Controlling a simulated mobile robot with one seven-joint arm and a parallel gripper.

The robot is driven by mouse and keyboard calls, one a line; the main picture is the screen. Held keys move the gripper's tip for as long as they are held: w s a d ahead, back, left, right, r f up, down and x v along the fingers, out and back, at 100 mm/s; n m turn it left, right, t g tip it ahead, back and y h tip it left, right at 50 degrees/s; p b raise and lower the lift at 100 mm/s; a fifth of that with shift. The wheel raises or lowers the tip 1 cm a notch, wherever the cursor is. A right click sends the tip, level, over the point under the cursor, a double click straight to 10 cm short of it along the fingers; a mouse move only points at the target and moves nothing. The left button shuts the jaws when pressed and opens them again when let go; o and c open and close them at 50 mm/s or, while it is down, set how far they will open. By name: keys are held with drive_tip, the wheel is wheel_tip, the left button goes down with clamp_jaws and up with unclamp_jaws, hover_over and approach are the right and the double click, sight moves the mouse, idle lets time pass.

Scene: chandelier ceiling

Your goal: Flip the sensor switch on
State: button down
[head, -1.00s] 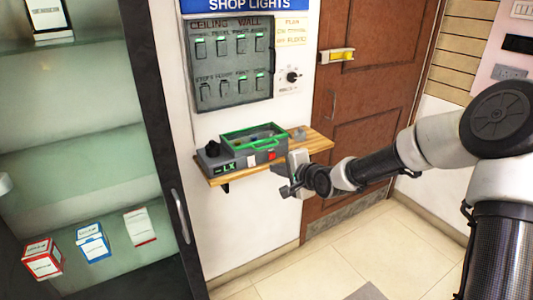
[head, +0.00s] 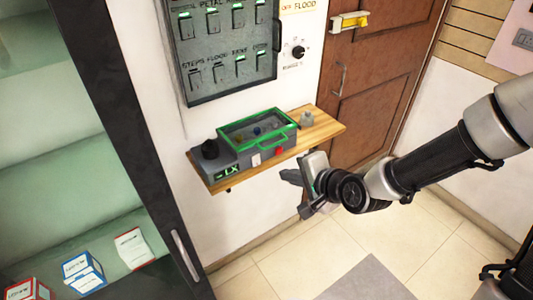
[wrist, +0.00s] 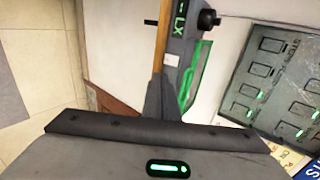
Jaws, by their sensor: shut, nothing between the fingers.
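A grey box with a green-framed clear lid (head: 257,130) and a lit "LX" display (head: 227,171) stands on a wooden shelf. A small white switch (head: 256,160) and a red part (head: 278,151) are on its front face. I cannot read a "sensor" label, or tell the white switch's position. My gripper (head: 287,175) is shut and empty, to the right of and below the box's front, apart from it. In the wrist view, my shut fingers (wrist: 163,95) point toward the shelf edge, and the box (wrist: 181,35) shows beyond them.
A grey switch panel (head: 228,50) with several switches and green lights hangs above the shelf (head: 322,128). A dial (head: 298,52) is beside it. A brown door (head: 385,75) is at right, a cabinet with cartons (head: 84,270) at left. Floor below is clear.

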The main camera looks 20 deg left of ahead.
drive_tip(key=shift+s, duration=0.1)
idle(0.3)
drive_tip(key=b, duration=0.3)
approach(257, 163)
wheel_tip(257, 163, down, 3)
drive_tip(key=w+a, duration=0.2)
drive_tip(key=a, duration=0.1)
drive_tip(key=shift+w+a+f, duration=0.1)
drive_tip(key=shift+w+f, duration=0.15)
drive_tip(key=shift+w, duration=0.1)
drive_tip(key=shift+w+a, duration=0.2)
drive_tip(key=shift+w, duration=0.05)
drive_tip(key=shift+w+a+f, duration=0.1)
drive_tip(key=shift+f, duration=0.15)
drive_tip(key=shift+r, duration=0.25)
